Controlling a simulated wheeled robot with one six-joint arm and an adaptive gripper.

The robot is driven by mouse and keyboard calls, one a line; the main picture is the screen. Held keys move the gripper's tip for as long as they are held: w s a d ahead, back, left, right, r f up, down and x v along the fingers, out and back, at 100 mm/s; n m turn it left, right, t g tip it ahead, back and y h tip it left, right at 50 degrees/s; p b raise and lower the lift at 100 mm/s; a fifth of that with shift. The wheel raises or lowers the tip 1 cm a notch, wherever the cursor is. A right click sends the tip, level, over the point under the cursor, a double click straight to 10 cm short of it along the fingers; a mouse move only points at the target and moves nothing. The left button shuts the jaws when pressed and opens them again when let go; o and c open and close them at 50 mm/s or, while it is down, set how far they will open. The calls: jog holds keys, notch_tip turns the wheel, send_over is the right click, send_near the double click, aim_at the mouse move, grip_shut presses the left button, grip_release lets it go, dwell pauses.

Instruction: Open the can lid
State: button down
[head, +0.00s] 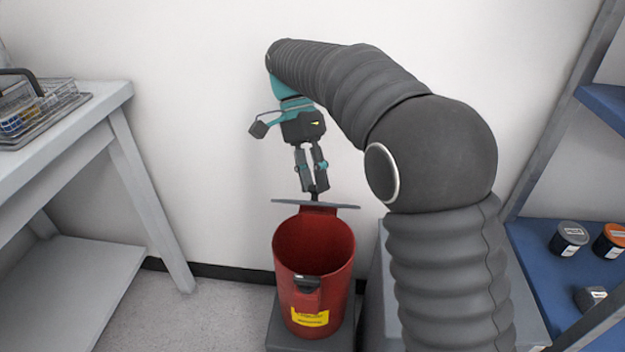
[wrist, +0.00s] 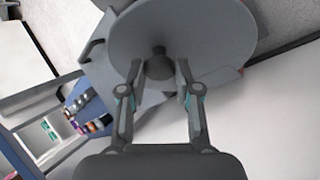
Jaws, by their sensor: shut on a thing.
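A red can (head: 300,300) with a yellow label and a dark latch at its front stands upright, its mouth uncovered and its inside in view. The grey round lid (head: 340,206) is above and behind the can's back rim, seen nearly edge-on. A red piece at the can's back rises to the lid. My gripper (head: 312,188) points down at the lid, shut on its dark knob. In the wrist view the knob (wrist: 160,64) is between my fingertips (wrist: 160,72), and the lid's flat face (wrist: 190,30) spreads beyond them.
A grey table (head: 75,115) with a wire basket (head: 50,105) stands at left. A blue shelf (head: 540,255) with small tubs (head: 569,236) is at right. The can stands on a dark grey block (head: 283,335). A white wall is close behind my gripper.

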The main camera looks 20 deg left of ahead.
dwell(0.3)
jog(key=c, duration=0.8)
grip_release()
